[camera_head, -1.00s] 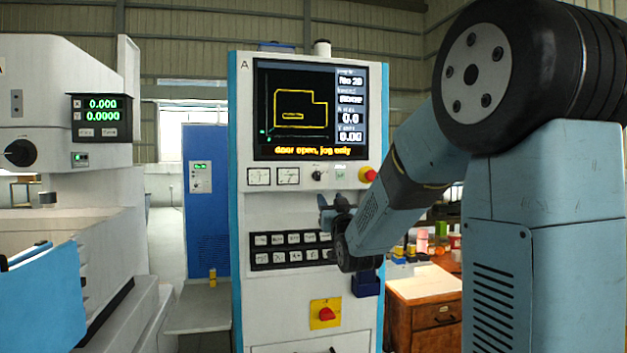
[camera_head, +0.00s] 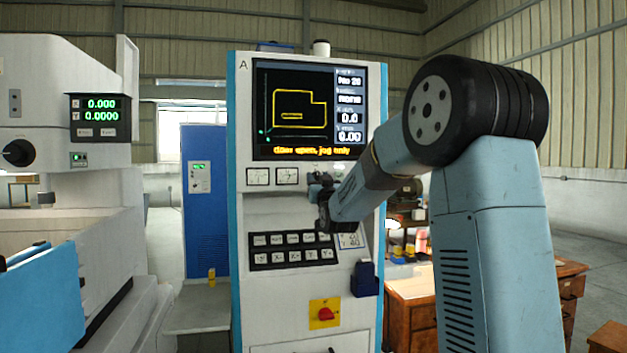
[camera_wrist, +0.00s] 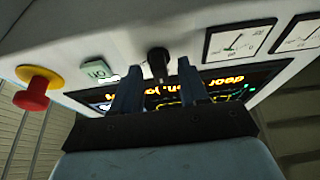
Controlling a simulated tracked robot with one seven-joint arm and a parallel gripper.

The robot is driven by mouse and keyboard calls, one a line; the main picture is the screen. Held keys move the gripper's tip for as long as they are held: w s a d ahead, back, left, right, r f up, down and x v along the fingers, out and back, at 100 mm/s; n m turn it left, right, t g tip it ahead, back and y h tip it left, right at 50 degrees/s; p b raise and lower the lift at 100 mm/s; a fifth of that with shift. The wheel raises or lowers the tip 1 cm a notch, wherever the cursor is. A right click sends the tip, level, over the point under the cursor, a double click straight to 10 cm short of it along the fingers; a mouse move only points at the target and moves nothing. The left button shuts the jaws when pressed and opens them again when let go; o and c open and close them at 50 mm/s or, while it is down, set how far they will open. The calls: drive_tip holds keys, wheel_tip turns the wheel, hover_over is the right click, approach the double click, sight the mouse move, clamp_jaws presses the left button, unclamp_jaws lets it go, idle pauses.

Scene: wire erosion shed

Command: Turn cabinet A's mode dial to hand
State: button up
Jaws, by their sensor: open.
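Cabinet A (camera_head: 240,200) stands upright in the middle of the head view, its screen lit above a row of controls. The small black mode dial (camera_wrist: 158,62) shows in the wrist view, on the panel between two meters and a green button. My gripper (camera_wrist: 156,72) is open, with one finger to each side of the dial in that picture; I cannot tell how far the tips are from the panel. In the head view my gripper (camera_head: 318,184) is in front of the control row and hides the dial. The dial's pointer setting is not readable.
A red emergency button (camera_wrist: 36,92) on a yellow base and the green button (camera_wrist: 98,70) sit left of the dial in the wrist view. Below are a keypad (camera_head: 292,250), a dark blue holder (camera_head: 364,279) and a red switch (camera_head: 326,314). A wooden desk (camera_head: 412,310) stands right.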

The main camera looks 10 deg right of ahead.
drive_tip(key=shift+w+r, duration=0.2)
drive_tip(key=shift+w, duration=0.25)
